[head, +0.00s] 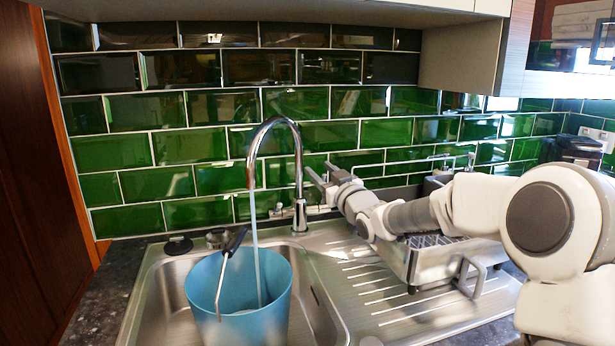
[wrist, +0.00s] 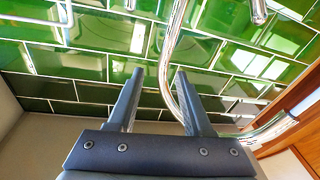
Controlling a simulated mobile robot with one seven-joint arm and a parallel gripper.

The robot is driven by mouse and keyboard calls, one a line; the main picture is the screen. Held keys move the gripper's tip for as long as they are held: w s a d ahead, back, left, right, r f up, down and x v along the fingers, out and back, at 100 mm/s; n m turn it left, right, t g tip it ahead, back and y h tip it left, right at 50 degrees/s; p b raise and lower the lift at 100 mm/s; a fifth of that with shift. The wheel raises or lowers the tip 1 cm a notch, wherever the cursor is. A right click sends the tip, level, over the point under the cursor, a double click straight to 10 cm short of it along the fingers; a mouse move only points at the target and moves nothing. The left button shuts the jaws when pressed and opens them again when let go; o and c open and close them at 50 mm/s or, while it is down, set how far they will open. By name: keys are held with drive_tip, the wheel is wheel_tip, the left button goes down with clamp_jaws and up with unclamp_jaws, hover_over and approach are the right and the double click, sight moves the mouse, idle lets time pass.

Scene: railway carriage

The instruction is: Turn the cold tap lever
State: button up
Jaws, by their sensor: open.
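A chrome tap (head: 299,165) with a curved neck stands behind the sink, and a stream of water (head: 257,250) runs from its spout. In the wrist view the tap neck (wrist: 172,65) rises just beyond and between my finger tips. A chrome lever (head: 277,211) shows left of the tap base. I cannot tell which is the cold one. My gripper (head: 318,178) is open and empty, just right of the tap column and above its base; it also shows in the wrist view (wrist: 157,75).
A blue bucket (head: 205,285) with a dark-gripped handle stands in the steel sink (head: 160,285) under the spout. A dish rack (head: 445,262) stands on the drainer below my arm. Green tiles (head: 215,145) close the back, and a cabinet (head: 458,60) overhangs at upper right.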

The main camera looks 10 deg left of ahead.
drive_tip(key=shift+d, duration=0.15)
drive_tip(key=shift+c, duration=0.2)
drive_tip(key=shift+r, duration=0.15)
drive_tip(key=shift+c, duration=1.2)
drive_tip(key=shift+w+a+r+p, duration=0.2)
drive_tip(key=shift+a+r+p, duration=0.1)
drive_tip(key=shift+p, duration=0.45)
drive_tip(key=shift+c, duration=1.3)
drive_tip(key=a+g+h+p, duration=0.1)
drive_tip(key=p, duration=0.2)
drive_tip(key=w+a+r+m+g+h+p, duration=0.1)
drive_tip(key=p, duration=0.1)
drive_tip(key=w+a+m+g+h+p, duration=0.1)
drive_tip(key=p, duration=0.2)
drive_tip(key=shift+r+p, duration=0.35)
clamp_jaws()
drive_tip(key=m+g+h+p, duration=0.35)
drive_tip(key=g+p, duration=0.35)
drive_tip(key=p, duration=1)
hover_over(277, 209)
drive_tip(key=w, duration=0.3)
wheel_tip(277, 209, down, 8)
drive_tip(key=shift+s+d+f+h, duration=0.2)
drive_tip(key=shift+s+f+h, duration=0.15)
drive_tip(key=shift+s+f, duration=0.4)
